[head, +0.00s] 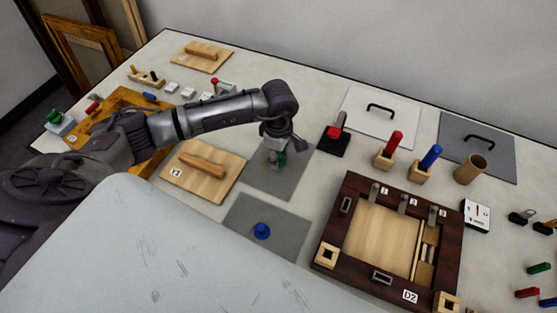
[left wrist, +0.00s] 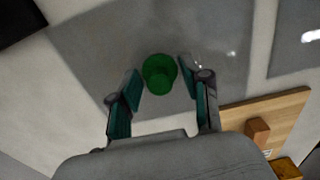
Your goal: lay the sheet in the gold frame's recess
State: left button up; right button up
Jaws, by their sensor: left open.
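A thin grey sheet (head: 266,182) with a green knob (left wrist: 160,73) lies flat on the table in the middle of the head view. My left gripper (head: 277,152) points down over this knob. In the left wrist view the open fingers (left wrist: 158,74) stand on either side of the knob, with gaps showing. A second grey sheet (head: 290,232) with a blue knob (head: 262,231) lies nearer. A golden-brown wooden frame (head: 147,167) lies at the left, largely hidden by my left arm, so its recess is mostly covered. My right gripper is not in view.
A dark wooden frame marked D2 (head: 333,243) stands at the right front. A board with a wooden handle (head: 177,187) lies between the golden-brown frame and the green-knob sheet. A black block with a red part (head: 333,147) and a white handled panel (head: 355,105) are behind.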

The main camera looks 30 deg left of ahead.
pick_arm(q)
jog(key=shift+s, duration=0.15)
grip_shut()
